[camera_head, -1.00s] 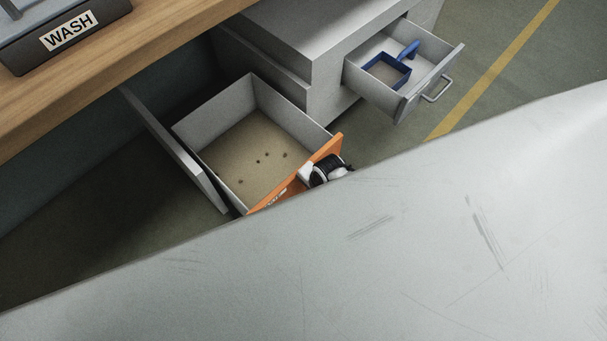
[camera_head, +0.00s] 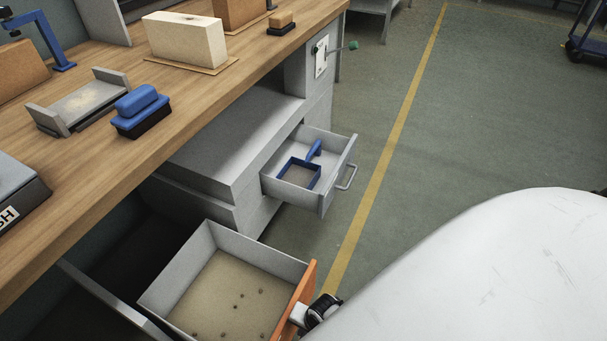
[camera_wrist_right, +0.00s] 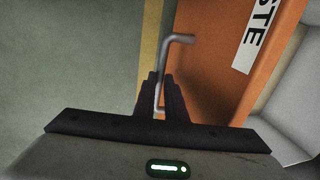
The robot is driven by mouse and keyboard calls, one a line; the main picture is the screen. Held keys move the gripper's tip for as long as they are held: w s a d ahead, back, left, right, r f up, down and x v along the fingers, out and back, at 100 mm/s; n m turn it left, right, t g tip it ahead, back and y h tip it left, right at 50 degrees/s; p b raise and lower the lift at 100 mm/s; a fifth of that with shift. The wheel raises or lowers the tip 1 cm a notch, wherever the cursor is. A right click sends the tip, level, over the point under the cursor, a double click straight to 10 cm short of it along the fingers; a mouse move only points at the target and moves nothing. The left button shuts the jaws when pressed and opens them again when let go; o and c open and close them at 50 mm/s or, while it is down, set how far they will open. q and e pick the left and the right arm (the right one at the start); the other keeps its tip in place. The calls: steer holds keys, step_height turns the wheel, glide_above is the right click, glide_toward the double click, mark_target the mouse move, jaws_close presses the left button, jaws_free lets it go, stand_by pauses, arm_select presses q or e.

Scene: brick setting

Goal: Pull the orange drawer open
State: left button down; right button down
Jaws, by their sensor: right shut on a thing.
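The orange drawer stands open under the wooden bench; its orange front (camera_head: 307,288) and sandy-coloured floor with several dark specks (camera_head: 232,290) show in the head view. In the right wrist view its orange front (camera_wrist_right: 215,85) carries a white label ending in "STE". My right gripper (camera_wrist_right: 160,95) is shut on the drawer's metal bar handle (camera_wrist_right: 178,40). In the head view, the right gripper (camera_head: 318,312) is at the outside of the orange front, partly hidden by my own white arm. My left gripper is not in view.
A grey drawer (camera_head: 325,180) with a blue tool (camera_head: 300,172) stands open beyond. A blue-handled brush (camera_head: 141,110), a metal tray (camera_head: 82,105) and a pale brick (camera_head: 185,40) sit on the bench (camera_head: 215,90). Open floor lies right of the drawers.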

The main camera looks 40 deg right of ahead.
steer(key=shift+s, duration=0.1)
steer(key=c, duration=1.8)
jaws_free()
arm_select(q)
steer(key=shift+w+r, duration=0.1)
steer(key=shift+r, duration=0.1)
